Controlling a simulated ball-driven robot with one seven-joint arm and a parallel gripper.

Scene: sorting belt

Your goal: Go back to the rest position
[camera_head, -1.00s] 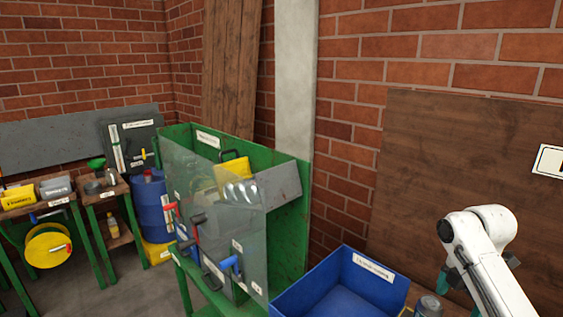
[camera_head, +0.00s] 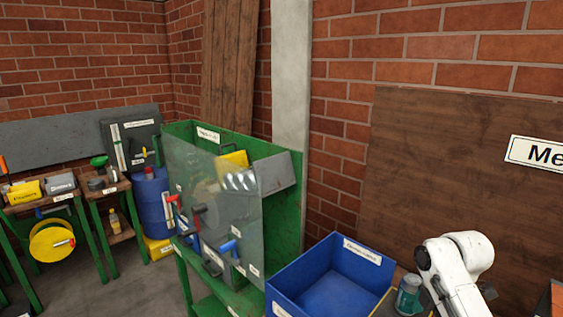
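My white arm (camera_head: 456,262) shows at the lower right, bent at a joint and running down out of the bottom edge. My gripper is not seen in this view, so its state is hidden. A teal and grey can (camera_head: 408,293) stands just left of my arm, close to the blue bin. The can is partly cut by the arm's side of the picture.
A blue open bin (camera_head: 282,288) stands left of the can. A green stand (camera_head: 289,208) with a clear panel is left of it. Wooden tables (camera_head: 45,194) and a blue drum (camera_head: 151,203) stand farther left. A brown board (camera_head: 455,180) is behind my arm.

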